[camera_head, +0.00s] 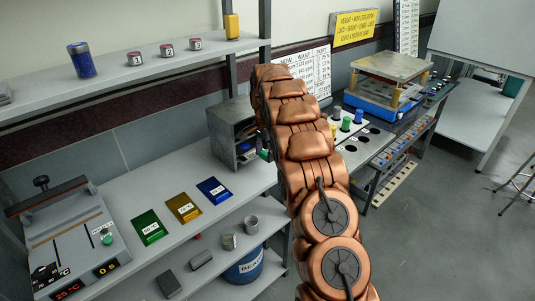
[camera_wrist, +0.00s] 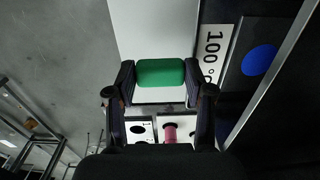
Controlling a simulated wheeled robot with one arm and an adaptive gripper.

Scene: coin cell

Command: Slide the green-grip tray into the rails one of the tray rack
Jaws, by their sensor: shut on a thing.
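In the wrist view my gripper (camera_wrist: 160,80) is shut on the green grip (camera_wrist: 160,72) of the tray, with a finger on each side. The tray's pale flat plate (camera_wrist: 152,28) extends away beyond the grip, toward the top of the picture. In the head view a grey box with an open front and shelf-like levels (camera_head: 231,130), which looks like the tray rack, stands on the bench partly behind my copper arm. My gripper and the held tray are mostly hidden there. Rail one cannot be made out.
In the wrist view a "100 °C" label (camera_wrist: 213,50) and a dark panel with a blue disc (camera_wrist: 258,60) lie right of the tray. In the head view green (camera_head: 148,227), yellow (camera_head: 184,207) and blue (camera_head: 213,190) plates lie on the bench left of my arm.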

